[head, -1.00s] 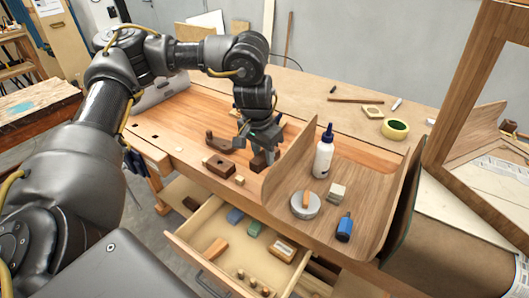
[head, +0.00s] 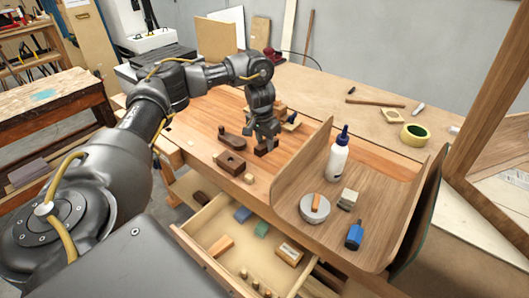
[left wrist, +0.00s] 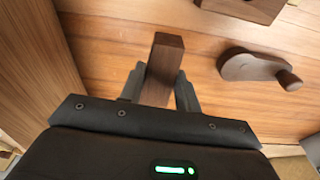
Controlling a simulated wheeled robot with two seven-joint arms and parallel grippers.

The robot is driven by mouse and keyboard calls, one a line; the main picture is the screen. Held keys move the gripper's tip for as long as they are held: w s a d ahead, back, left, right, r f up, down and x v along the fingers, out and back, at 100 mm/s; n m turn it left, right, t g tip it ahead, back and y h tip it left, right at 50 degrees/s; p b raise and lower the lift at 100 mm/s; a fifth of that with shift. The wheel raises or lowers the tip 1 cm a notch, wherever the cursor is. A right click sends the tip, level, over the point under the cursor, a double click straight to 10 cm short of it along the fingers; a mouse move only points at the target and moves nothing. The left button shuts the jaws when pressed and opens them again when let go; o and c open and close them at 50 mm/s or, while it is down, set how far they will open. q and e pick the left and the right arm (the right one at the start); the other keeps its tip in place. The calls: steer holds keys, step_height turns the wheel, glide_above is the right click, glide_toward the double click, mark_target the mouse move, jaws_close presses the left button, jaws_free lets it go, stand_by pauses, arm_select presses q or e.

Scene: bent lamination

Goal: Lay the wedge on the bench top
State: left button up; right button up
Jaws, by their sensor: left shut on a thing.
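The wedge is a dark brown wooden piece that shows in the left wrist view (left wrist: 164,62), between the fingers of my left gripper (left wrist: 164,92). In the head view, my left gripper (head: 266,138) points down over the bench top (head: 200,120), left of the bent lamination (head: 300,160). The wedge's dark end (head: 261,151) shows just below the fingers there. It is at or very near the bench surface; I cannot tell whether it touches. My right gripper is not in view.
A dark wooden plane (head: 231,164) and a curved brown handled piece (head: 232,138) lie left of the gripper. An open drawer (head: 220,262) juts out in front.

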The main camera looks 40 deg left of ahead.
mark_target(264, 158)
arm_select(q)
steer(key=shift+w+a+f, duration=0.25)
steer(key=shift+w+f, duration=0.05)
steer(key=shift+f, duration=0.2)
steer(key=shift+w+a+f, duration=0.25)
steer(key=shift+w+f, duration=0.05)
steer(key=shift+f, duration=0.2)
steer(key=shift+w+a, duration=0.1)
step_height(264, 158, down, 3)
steer(key=shift+a+r+b, duration=0.1)
steer(key=shift+b, duration=0.5)
steer(key=shift+w+f, duration=0.1)
steer(key=shift+f, duration=0.4)
steer(key=shift+a, duration=0.1)
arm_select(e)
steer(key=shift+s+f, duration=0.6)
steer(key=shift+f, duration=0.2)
arm_select(q)
steer(key=shift+r, duration=0.1)
steer(key=o, duration=1)
steer(key=shift+f, duration=0.2)
